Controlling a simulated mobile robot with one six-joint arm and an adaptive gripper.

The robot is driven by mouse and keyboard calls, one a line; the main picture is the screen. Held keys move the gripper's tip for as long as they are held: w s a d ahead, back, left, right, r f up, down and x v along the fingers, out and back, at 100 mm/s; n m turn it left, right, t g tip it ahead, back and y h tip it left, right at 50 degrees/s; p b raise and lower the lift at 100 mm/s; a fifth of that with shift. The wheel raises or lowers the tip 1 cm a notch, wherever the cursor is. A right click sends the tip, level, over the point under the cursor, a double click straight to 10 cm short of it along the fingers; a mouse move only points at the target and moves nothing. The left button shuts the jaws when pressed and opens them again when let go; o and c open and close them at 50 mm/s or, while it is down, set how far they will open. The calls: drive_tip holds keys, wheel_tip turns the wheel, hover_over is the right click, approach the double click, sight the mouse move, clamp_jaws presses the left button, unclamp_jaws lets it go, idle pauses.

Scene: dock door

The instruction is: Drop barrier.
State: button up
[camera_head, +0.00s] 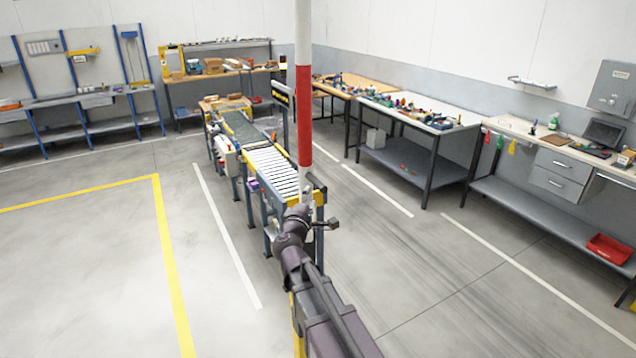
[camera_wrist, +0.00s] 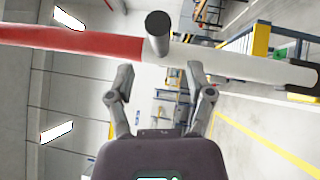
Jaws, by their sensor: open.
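The barrier is a red and white pole (camera_head: 304,115) standing upright in the head view. Its top runs out of the picture, and its lower end is partly hidden by my arm. In the wrist view the pole (camera_wrist: 90,42) crosses the upper part of the picture. A dark round peg (camera_wrist: 158,32) sticks out from it, near the border of red and white. My gripper (camera_wrist: 158,75) is open and empty, its fingers apart on either side of the peg's line. Whether they touch the pole or peg I cannot tell. In the head view my gripper (camera_head: 311,217) is small beside the pole's lower part.
A roller conveyor (camera_head: 272,166) stands just behind the pole. A workbench (camera_head: 420,112) with small items is to the right, and a counter (camera_head: 560,150) with drawers lies further right. A red bin (camera_head: 609,249) sits on its lower shelf. The floor at left is clear.

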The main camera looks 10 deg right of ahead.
sight(317, 183)
drive_tip(key=shift+p+x, duration=0.4)
drive_tip(key=shift+x, duration=3.05)
clamp_jaws()
